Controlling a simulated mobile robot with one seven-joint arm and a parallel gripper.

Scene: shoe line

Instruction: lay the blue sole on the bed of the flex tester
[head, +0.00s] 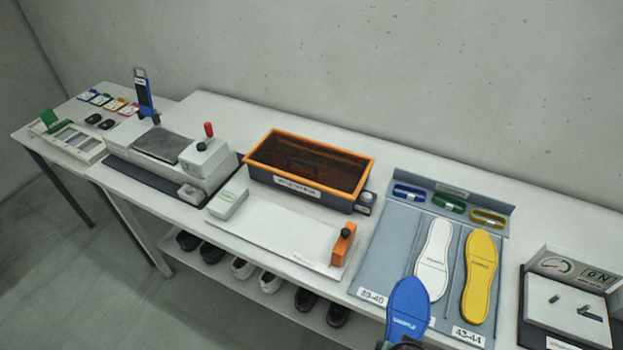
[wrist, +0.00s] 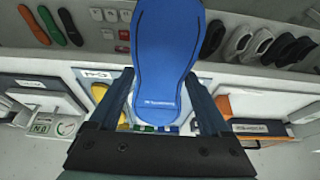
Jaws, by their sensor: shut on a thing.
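The blue sole (head: 407,308) is held up at the bottom of the head view, in front of the sole rack. In the wrist view the blue sole (wrist: 158,60) lies between the two fingers of my gripper (wrist: 160,85), which is shut on it. Only a dark bit of my gripper (head: 404,344) shows in the head view. The machine at the left, seemingly the flex tester (head: 215,163), has a flat dark grey bed (head: 162,144), a raised blue-black arm and a red-knobbed lever. Its bed looks bare, well away from the sole.
A grey-blue rack (head: 384,262) holds a white sole (head: 433,260) and a yellow sole (head: 480,275). An orange-rimmed bin (head: 310,147), a white board with an orange block (head: 343,244) and a small pale device (head: 228,204) lie between rack and machine. A gauge box (head: 568,300) stands right.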

